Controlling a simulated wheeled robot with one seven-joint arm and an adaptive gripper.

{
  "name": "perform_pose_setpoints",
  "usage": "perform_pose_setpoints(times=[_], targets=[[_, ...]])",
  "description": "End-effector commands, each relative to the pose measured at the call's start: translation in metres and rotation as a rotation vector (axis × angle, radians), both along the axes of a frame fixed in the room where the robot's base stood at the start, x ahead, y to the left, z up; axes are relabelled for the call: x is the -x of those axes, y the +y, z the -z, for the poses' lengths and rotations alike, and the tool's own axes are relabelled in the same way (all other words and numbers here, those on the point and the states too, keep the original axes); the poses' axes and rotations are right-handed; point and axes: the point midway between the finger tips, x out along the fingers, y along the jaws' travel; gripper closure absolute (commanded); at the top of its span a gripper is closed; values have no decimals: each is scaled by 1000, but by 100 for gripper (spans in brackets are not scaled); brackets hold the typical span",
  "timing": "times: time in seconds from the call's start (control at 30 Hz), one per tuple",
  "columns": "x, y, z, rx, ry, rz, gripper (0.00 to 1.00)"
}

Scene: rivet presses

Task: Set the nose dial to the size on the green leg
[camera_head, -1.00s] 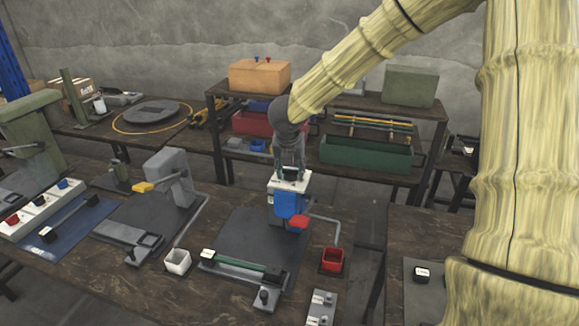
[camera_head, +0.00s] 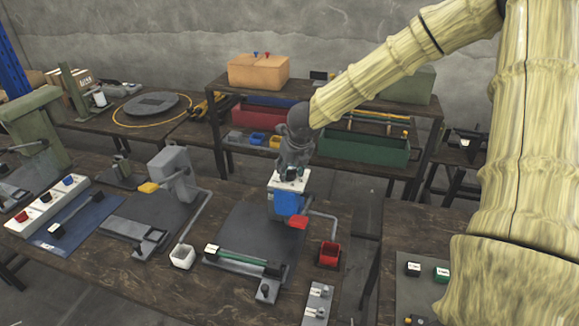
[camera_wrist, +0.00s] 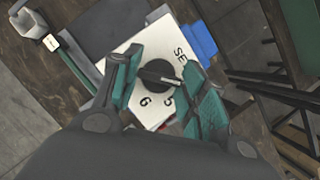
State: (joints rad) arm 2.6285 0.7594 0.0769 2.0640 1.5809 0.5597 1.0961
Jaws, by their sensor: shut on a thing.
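The press with the blue head (camera_head: 287,203) and red lever tip (camera_head: 298,222) stands at the middle of the bench. A white dial plate (camera_head: 275,182) lies on its top; in the wrist view the plate (camera_wrist: 152,117) shows "6", "5" and "SE". My gripper (camera_head: 291,174) is over this plate. In the wrist view its teal fingers (camera_wrist: 160,78) are closed on the dark nose dial knob (camera_wrist: 155,70), which they partly hide. The green leg (camera_head: 238,257) lies in a holder before the press, with a white label (camera_head: 212,249) too small to read.
A white cup (camera_head: 182,257) and a red cup (camera_head: 329,254) stand on either side of the green leg. A grey press with a yellow lever tip (camera_head: 148,187) stands to the left. A shelf (camera_head: 225,105) with bins is behind my gripper.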

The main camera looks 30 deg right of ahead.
Motion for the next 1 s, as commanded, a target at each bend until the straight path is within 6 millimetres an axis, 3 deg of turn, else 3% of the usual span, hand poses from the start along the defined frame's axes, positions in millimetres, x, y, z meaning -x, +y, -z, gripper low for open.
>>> perform_pose_setpoints(times=[0.3,0.33,0.43,0.47,0.8,1.0], targets=[[0,-1,1,2,2,0,81],[0,-1,1,2,2,0,56],[0,0,1,2,2,0,38],[0,0,1,1,1,-1,36],[0,1,-1,1,0,-2,36],[4,1,-14,2,-2,-1,36]])
